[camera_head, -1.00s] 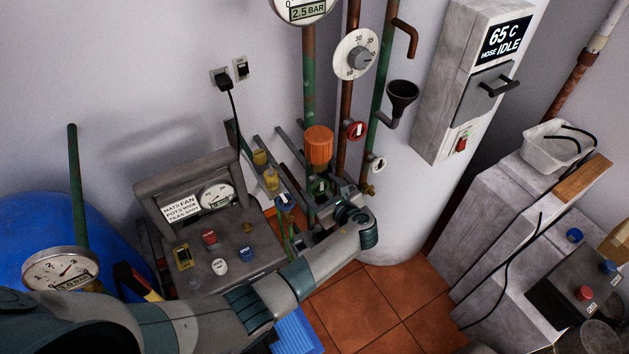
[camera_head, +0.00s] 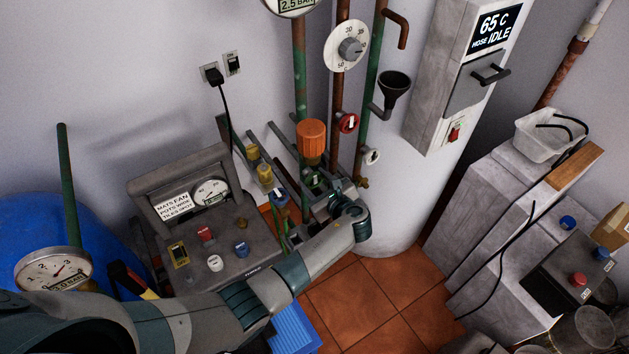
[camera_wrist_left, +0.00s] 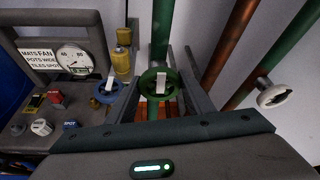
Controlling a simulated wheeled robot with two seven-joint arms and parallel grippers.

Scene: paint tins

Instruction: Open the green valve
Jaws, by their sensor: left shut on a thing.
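The green valve (camera_head: 314,181) is a small round handwheel with a white marker, low on the green pipe below an orange cap (camera_head: 311,139). In the left wrist view the green valve (camera_wrist_left: 154,84) shows face-on, its white marker upright. My left gripper (camera_head: 320,192) reaches it from the front right and is shut on it. In the left wrist view the grey fingers stand on either side of the wheel. The gripper partly hides the valve in the head view. My right gripper is not in view.
A blue valve (camera_head: 281,197) sits close to the left of the green one. A red valve (camera_head: 348,122) and a white valve (camera_head: 371,156) are to the right. A grey control box (camera_head: 262,262) stands at left. Diagonal metal bars crowd the pipes. Tiled floor (camera_head: 375,305) is clear.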

